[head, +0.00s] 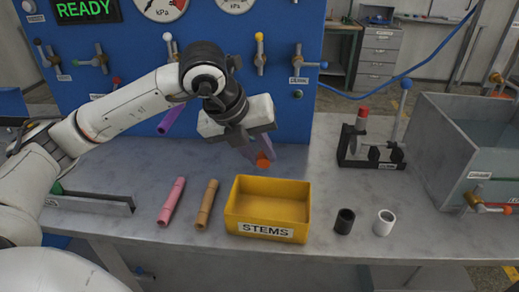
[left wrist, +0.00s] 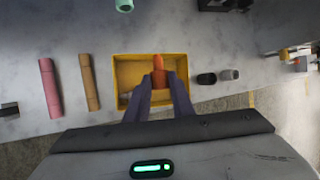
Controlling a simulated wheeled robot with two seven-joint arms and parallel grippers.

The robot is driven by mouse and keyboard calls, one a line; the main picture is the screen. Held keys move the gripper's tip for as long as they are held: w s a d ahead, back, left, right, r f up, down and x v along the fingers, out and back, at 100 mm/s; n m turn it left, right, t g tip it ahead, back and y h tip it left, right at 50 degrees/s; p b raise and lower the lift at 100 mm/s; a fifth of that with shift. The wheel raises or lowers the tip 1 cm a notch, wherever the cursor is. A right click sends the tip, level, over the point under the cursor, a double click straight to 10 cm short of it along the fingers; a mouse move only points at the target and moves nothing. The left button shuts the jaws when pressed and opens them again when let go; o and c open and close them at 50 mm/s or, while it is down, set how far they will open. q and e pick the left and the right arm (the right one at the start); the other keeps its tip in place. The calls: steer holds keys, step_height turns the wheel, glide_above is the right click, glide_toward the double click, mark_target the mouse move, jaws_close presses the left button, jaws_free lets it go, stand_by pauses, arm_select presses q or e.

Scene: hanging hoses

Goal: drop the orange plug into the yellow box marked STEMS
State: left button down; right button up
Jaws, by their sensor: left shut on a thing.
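The yellow box (head: 267,209) marked STEMS stands on the grey bench near its front edge. It also shows in the left wrist view (left wrist: 122,56). My left gripper (head: 258,156) is shut on the orange plug (head: 263,161) and holds it above the back of the box in the head view. In the left wrist view the orange plug (left wrist: 157,66) sits between the fingertips, over the open box. Part of the box floor is hidden behind the fingers there. My right gripper is not in view.
A pink tube (head: 171,203) and a tan tube (head: 207,206) lie left of the box. A black cup (head: 344,222) and a white cup (head: 383,223) stand to its right. A dark fixture (head: 371,150) and a grey tank (head: 440,151) are further right. A blue panel (head: 285,115) stands behind.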

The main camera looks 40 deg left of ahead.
arm_select(q)
step_height(320, 180, down, 6)
steer(key=b, duration=0.3)
steer(key=shift+a, duration=0.1)
steer(key=c, duration=1.5)
jaws_free()
steer(key=shift+o, duration=0.2)
steer(key=shift+r, duration=0.2)
steer(key=v, duration=1)
steer(key=shift+s, duration=0.1)
